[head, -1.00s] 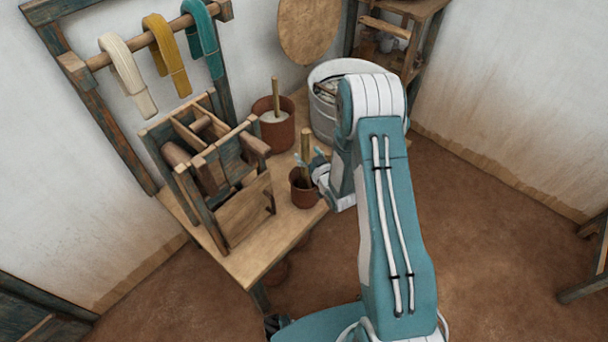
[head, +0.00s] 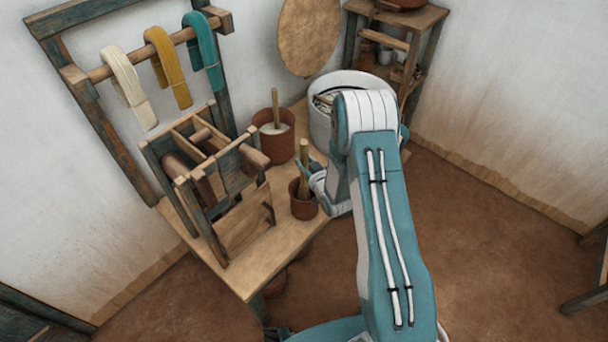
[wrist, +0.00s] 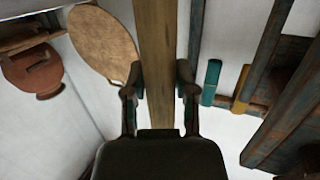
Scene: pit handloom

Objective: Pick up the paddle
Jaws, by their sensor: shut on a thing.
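The paddle (head: 304,152) is a wooden stick standing nearly upright in a small brown pot (head: 304,208) near the table's front right edge. My gripper (head: 308,172) is at the paddle's right side, just above the pot rim. In the wrist view the paddle (wrist: 155,45) runs up the middle of the picture as a flat wooden bar, with a finger of my gripper (wrist: 158,92) against each side. My gripper is shut on it. The paddle's lower end is hidden in the pot.
A wooden frame with rollers (head: 210,180) stands close on the left of the table (head: 250,272). A larger brown pot (head: 273,140) with white contents and a stick, and a white bucket (head: 322,125), stand behind. Yarn skeins (head: 165,65) hang from a rail.

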